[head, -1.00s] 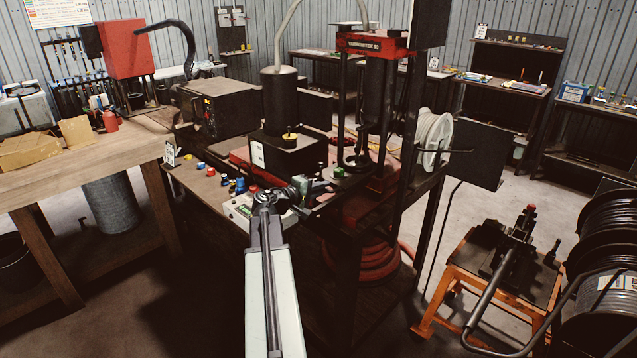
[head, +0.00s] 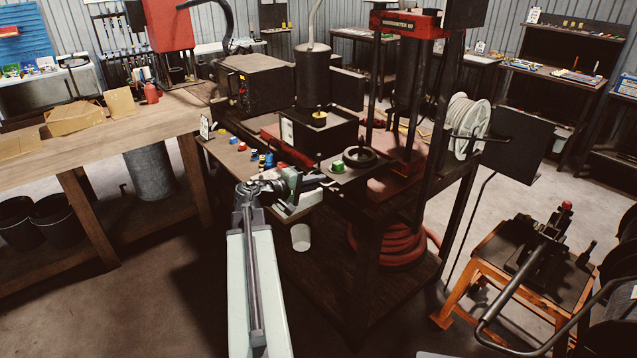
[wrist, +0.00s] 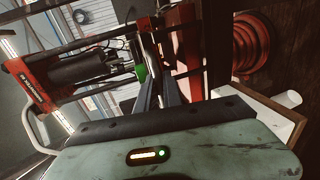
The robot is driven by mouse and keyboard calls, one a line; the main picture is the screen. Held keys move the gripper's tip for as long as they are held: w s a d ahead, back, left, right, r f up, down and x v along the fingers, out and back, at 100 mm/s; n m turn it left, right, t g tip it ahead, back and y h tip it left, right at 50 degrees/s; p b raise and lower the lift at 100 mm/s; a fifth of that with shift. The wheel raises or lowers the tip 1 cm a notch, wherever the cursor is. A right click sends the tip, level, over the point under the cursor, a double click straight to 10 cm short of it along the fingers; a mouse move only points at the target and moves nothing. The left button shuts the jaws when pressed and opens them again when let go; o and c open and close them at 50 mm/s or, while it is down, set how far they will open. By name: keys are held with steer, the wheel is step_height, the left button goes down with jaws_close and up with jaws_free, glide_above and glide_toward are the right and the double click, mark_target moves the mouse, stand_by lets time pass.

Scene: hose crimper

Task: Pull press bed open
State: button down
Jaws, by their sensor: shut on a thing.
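The press bed is a dark flat plate (head: 346,170) with a black ring and a green-topped knob (head: 337,166) on it. It juts out to the left of the posts of the red-topped press (head: 408,22). My gripper (head: 322,183) is at the plate's near left edge, shut on a part of the bed. The gripped part is mostly hidden by the fingers. In the wrist view the two dark fingers (wrist: 160,75) reach toward the press, close together, with the green knob (wrist: 140,74) beside them.
Small coloured caps (head: 262,160) stand on the bench left of my gripper. A white cup (head: 300,237) stands on the lower shelf beside a red hose coil (head: 385,245). A wooden table (head: 100,150) is at left, an orange cart (head: 475,285) at right. Bare floor lies before the bench.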

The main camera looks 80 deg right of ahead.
steer(key=shift+w+d+r, duration=0.1)
steer(key=shift+w+d, duration=0.05)
steer(key=c, duration=1.5)
jaws_free()
steer(key=shift+w, duration=0.1)
steer(key=p+v, duration=0.1)
steer(key=v, duration=0.6)
steer(key=shift+a+p, duration=0.3)
steer(key=shift+p, duration=0.05)
steer(key=shift+w, duration=0.1)
